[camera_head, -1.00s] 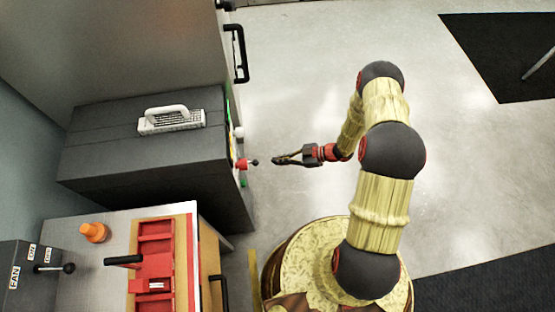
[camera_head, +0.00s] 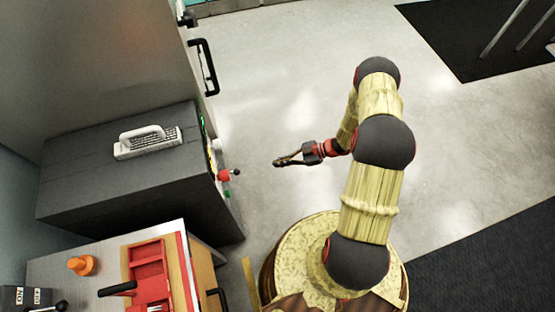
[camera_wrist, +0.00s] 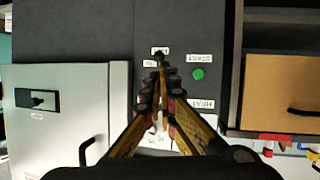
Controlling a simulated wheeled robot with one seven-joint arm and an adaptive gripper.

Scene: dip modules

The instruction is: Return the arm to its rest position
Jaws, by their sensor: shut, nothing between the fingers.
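My gripper (camera_head: 284,162) is shut and empty, held over open floor to the right of the dark machine (camera_head: 90,175). In the wrist view my gripper (camera_wrist: 159,62) points at a dark panel with white labels and a green button (camera_wrist: 198,74). The shut fingers hide part of that panel. My arm is bent, reaching out from my base at the lower middle of the head view.
A bench (camera_head: 55,268) at lower left holds a red tray (camera_head: 147,258) and an orange knob (camera_head: 82,265). A white-handled brush-like item (camera_head: 148,142) lies on the machine. A tall grey cabinet (camera_head: 95,60) stands behind. The floor (camera_head: 290,70) beyond my arm is clear.

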